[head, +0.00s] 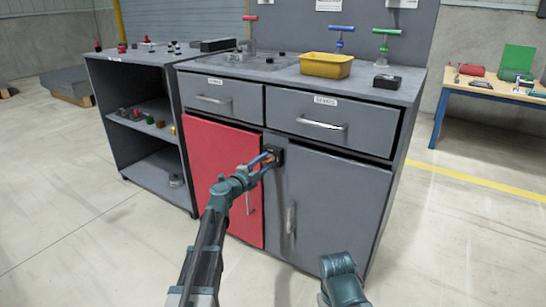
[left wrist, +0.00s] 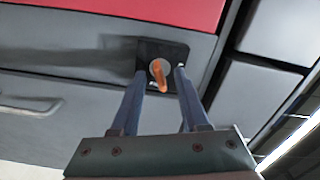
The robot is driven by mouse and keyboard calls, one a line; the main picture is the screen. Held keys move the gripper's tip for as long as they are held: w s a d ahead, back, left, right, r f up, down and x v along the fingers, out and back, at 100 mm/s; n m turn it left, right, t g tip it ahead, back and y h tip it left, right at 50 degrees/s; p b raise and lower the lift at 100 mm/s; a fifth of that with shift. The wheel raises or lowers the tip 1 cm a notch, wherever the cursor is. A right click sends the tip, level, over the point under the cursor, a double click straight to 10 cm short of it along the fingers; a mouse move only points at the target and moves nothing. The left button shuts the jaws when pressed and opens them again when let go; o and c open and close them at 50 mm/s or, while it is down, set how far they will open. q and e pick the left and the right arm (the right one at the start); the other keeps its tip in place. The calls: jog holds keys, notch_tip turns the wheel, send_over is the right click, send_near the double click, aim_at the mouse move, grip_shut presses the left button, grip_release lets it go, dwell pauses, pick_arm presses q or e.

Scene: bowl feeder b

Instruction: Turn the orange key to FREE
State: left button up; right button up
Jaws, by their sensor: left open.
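The orange key (head: 267,161) sits in a small dark lock plate (head: 279,154) near the top of the grey cabinet, between the red door and the grey door. In the left wrist view the key (left wrist: 159,78) sticks out of a round cylinder on the dark plate (left wrist: 147,50), tilted in the picture. My left gripper (head: 265,158) is at the lock. In the left wrist view its two fingers (left wrist: 161,74) are apart, one on each side of the key, with gaps visible. I cannot read any FREE marking. My right gripper is out of view.
The red door (head: 222,172) and grey door (head: 335,205) have vertical handles. Two drawers (head: 222,98) lie above. A yellow bin (head: 326,65) stands on the worktop. An open shelf (head: 150,135) is at left, a wooden table (head: 500,90) at right. The floor in front is clear.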

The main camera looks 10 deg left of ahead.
pick_arm(q)
jog(key=v, duration=0.6)
jog(key=shift+s+a, duration=0.15)
jog(key=shift+s, duration=0.25)
